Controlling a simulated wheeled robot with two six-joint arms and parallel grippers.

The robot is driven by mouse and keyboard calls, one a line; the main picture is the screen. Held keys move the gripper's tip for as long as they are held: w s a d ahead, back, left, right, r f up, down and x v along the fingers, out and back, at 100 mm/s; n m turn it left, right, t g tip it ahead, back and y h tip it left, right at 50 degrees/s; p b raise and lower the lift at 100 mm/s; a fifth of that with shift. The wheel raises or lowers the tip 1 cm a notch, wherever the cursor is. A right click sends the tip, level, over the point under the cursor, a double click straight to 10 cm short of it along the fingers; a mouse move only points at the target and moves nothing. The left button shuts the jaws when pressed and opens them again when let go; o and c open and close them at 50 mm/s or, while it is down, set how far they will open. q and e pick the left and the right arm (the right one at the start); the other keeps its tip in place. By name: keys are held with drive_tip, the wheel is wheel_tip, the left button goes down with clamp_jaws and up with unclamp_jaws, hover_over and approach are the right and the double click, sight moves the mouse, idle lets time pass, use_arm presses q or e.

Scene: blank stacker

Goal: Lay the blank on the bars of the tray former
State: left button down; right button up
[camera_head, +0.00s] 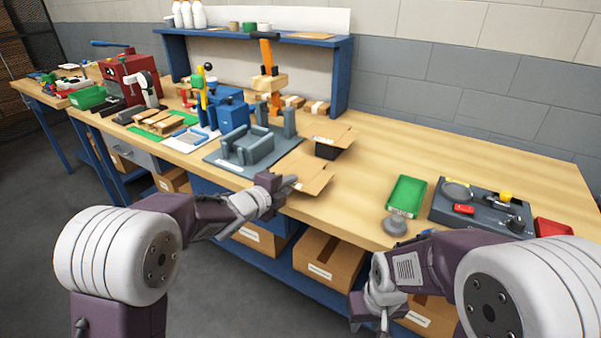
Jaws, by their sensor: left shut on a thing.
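The tray former (258,147) is a grey fixture with raised bars and posts on a grey base plate, near the middle of the bench. A flat brown cardboard blank (312,176) is just right of and in front of the former, apart from its bars. My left gripper (287,184) is shut on the near left edge of this blank. Another brown blank (332,133) rests on a dark holder behind it. My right gripper (381,315) hangs low in front of the bench, away from the blanks; its finger gap is not clear.
A blue shelf (345,75) stands behind the former, with an orange-handled press (268,70) before it. A green tray (407,195), a grey round piece (394,225) and a dark tool board (480,208) lie to the right. The bench behind them is clear.

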use_arm(q)
drive_tip(key=shift+s+f, duration=0.1)
drive_tip(key=shift+f, duration=0.15)
drive_tip(key=shift+r+p, duration=2.1)
drive_tip(key=shift+r, duration=0.6)
drive_tip(key=shift+f, duration=0.1)
